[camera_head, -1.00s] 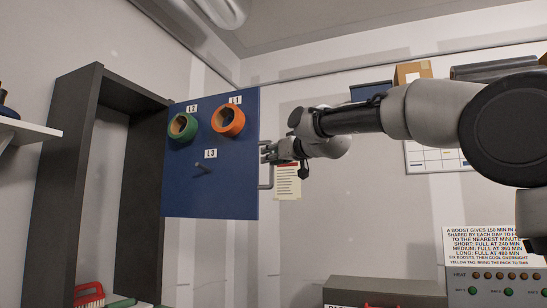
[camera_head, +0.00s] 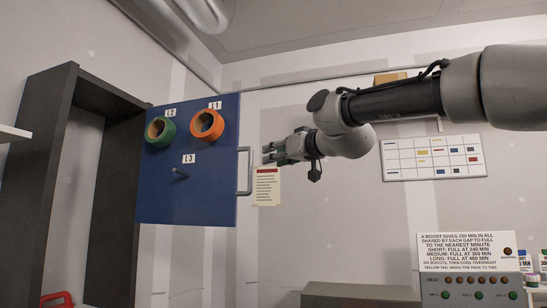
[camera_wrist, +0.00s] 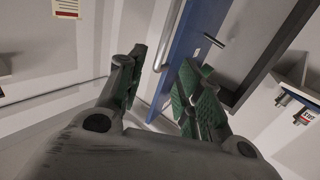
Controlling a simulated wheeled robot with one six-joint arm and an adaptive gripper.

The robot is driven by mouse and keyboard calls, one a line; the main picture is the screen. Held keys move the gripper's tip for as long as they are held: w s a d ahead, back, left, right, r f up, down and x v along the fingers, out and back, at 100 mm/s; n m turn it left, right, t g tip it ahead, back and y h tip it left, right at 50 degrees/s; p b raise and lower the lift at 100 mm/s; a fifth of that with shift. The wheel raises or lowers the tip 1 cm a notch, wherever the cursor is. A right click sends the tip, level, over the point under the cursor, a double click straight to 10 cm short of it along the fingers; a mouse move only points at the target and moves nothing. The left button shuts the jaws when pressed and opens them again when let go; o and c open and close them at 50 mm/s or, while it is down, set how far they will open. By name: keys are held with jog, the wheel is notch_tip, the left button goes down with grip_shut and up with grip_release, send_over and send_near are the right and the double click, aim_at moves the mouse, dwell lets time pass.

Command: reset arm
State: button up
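My gripper (camera_head: 273,153) is in the middle of the head view, to the right of the blue door's handle and apart from it. In the wrist view my gripper (camera_wrist: 160,85) has its green-padded fingers spread, with nothing between them. The blue door (camera_head: 187,205) stands open on a dark cabinet (camera_head: 108,215). It carries a green ring (camera_head: 153,131) under L2, an orange ring (camera_head: 207,126) under L1, and a bare peg (camera_head: 180,173) under L3. The door's edge also shows in the wrist view (camera_wrist: 187,45).
A note (camera_head: 266,186) hangs on the wall behind the handle (camera_head: 245,171). A wall chart (camera_head: 433,158) is at the right. Below it are an instruction sign (camera_head: 465,252), a panel with lights (camera_head: 470,291) and a grey box (camera_head: 360,294). The space around my gripper looks clear.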

dwell(0.3)
notch_tip(320, 180, down, 15)
jog(key=s+g+h, duration=0.2)
jog(key=s+g, duration=0.1)
jog(key=g, duration=0.1)
jog(key=s+d+f+m+g+h, duration=0.25)
jog(key=s+d+f, duration=0.25)
jog(key=d+f, duration=0.5)
jog(key=s+d+f+m+g+h, duration=0.2)
jog(key=s+d+f+h, duration=0.1)
jog(key=s+d+f, duration=0.6)
jog(key=s+d+f+m+g+h, duration=0.2)
jog(key=s+d+f+h, duration=0.1)
jog(key=s+d+f, duration=0.6)
jog(key=s+d, duration=0.4)
jog(key=s, duration=0.1)
jog(key=shift+d+f+m, duration=0.25)
jog(key=shift+f+m, duration=0.1)
